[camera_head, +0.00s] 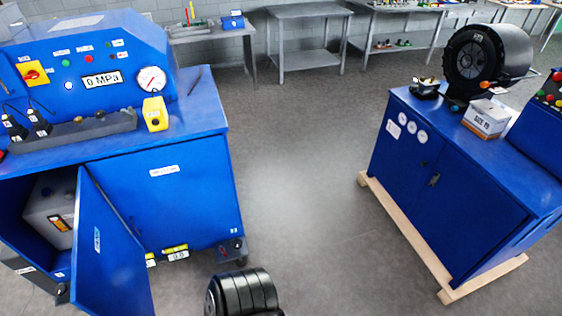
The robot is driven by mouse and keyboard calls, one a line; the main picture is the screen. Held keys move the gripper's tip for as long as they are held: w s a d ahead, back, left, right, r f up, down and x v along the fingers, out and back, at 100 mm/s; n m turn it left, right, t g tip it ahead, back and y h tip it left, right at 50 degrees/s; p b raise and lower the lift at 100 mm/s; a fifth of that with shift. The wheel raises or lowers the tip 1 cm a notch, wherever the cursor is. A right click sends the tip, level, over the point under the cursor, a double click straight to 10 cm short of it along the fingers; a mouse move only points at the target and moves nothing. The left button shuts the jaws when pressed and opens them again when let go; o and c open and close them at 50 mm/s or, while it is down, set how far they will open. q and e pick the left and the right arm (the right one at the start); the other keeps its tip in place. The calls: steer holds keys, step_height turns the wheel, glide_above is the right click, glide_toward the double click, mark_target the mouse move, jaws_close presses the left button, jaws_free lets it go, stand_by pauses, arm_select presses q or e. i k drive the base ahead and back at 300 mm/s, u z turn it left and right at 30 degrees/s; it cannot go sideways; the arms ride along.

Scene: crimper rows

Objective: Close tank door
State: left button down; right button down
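The tank door (108,250) is a blue panel on the left blue cabinet, low at the left of the view. It stands swung open, out from the cabinet front, with a small label on its face. Behind it, the open compartment shows a pale grey-white tank (50,212) with an orange and white label. The door hides part of the compartment. Neither of my grippers is in view, so nothing of mine is seen touching the door.
The left blue test bench (185,200) carries a pressure gauge (151,79) and a yellow block (155,114). A black ribbed cylinder (243,292) is at the bottom edge. A blue crimper cabinet (450,185) stands right on a wooden pallet. Grey floor between them is clear.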

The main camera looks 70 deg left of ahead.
mark_target(110, 276)
steer(key=u, duration=3.8)
